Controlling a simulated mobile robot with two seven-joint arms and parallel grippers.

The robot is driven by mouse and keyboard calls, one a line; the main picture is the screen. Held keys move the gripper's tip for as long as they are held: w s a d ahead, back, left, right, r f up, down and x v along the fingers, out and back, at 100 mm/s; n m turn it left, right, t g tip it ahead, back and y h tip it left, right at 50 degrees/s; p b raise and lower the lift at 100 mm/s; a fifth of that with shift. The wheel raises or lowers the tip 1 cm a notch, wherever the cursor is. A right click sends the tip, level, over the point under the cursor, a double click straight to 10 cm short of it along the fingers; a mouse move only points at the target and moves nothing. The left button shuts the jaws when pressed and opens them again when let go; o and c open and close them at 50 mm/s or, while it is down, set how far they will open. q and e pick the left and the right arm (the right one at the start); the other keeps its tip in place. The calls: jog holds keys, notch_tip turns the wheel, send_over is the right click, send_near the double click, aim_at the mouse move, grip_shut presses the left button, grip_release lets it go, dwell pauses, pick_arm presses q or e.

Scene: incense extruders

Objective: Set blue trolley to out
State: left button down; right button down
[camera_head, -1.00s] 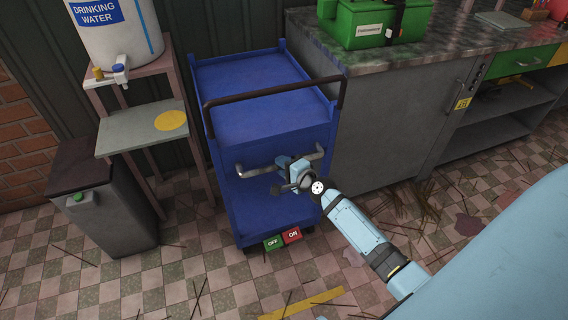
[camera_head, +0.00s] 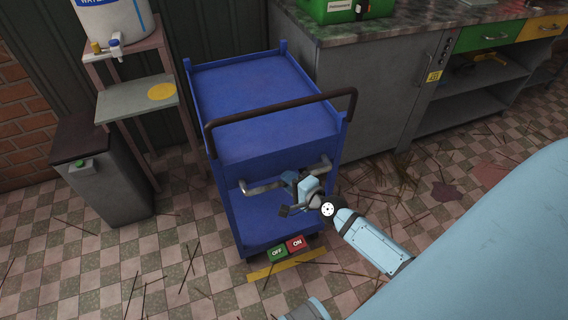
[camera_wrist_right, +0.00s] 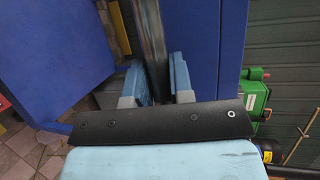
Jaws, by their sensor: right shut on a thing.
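The blue trolley (camera_head: 262,95) stands in the gap between the water stand and the grey counter, its front jutting out past the counter. It has a dark top rail (camera_head: 283,108) and a lower metal handle bar (camera_head: 262,187) on its front. My right gripper (camera_head: 292,180) is shut on this handle bar near its middle. In the right wrist view, the bar (camera_wrist_right: 152,45) runs between the fingers of my right gripper (camera_wrist_right: 157,82). Green OFF and red ON pedals (camera_head: 288,249) sit at the trolley's base. My left gripper is not in view.
A yellow floor strip (camera_head: 287,266) lies right by the trolley's front base. A grey bin (camera_head: 105,180) and the water stand (camera_head: 137,100) are on the left. The grey counter (camera_head: 375,95) stands close on the right. The tiled floor in front is mostly clear, with scattered sticks.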

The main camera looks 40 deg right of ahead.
jog(key=shift+s+a, duration=0.2)
jog(key=shift+s, duration=0.85)
jog(key=c, duration=1)
grip_release()
jog(key=v, duration=1.4)
